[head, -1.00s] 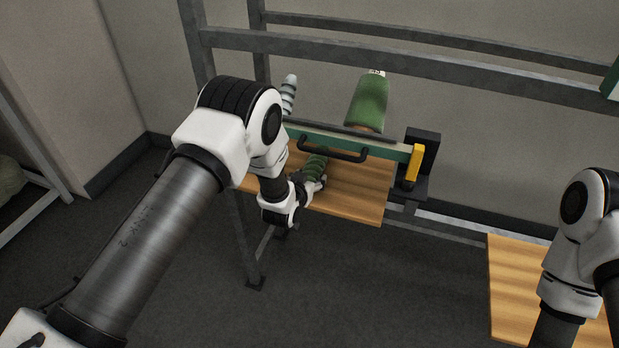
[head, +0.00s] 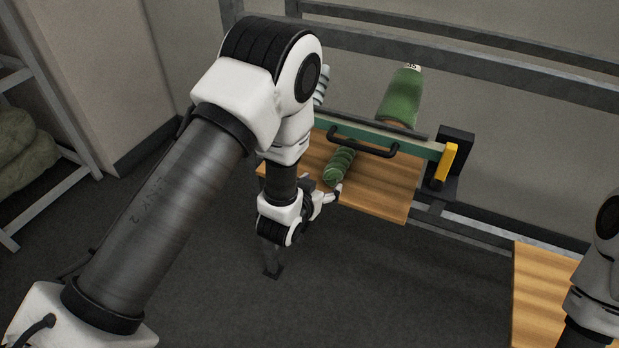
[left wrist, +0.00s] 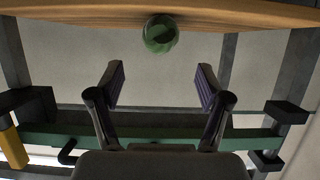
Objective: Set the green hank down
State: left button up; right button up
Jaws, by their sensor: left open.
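The green hank (head: 339,166) lies on the wooden board (head: 385,198) of the frame, below the green bar. It also shows end-on at the top of the left wrist view (left wrist: 160,33), against the board's edge (left wrist: 90,15). My left gripper (head: 334,193) is at the near end of the hank, by the board's front edge. In the left wrist view its two fingers (left wrist: 160,85) are spread wide, with nothing between them and the hank apart from them. Part of my right arm shows at the right edge; its gripper is out of view.
A green bar (head: 350,133) with a black handle (head: 363,149) crosses above the board, with a yellow grip (head: 446,162) at its right end. A green cone (head: 403,97) and a grey banded one (head: 321,86) stand behind it. Another wooden board (head: 540,295) is at lower right.

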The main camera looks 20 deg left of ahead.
pick_arm(q)
jog(key=s+a+f+g, duration=0.2)
jog(key=s+f+g, duration=0.2)
jog(key=s+f, duration=0.5)
jog(key=s+a+f+g, duration=0.2)
jog(key=s+f+g, duration=0.3)
jog(key=s, duration=0.6)
jog(key=s+f+g, duration=0.4)
jog(key=s, duration=1)
jog(key=shift+s+n+g, duration=0.3)
jog(key=shift+n+g, duration=0.1)
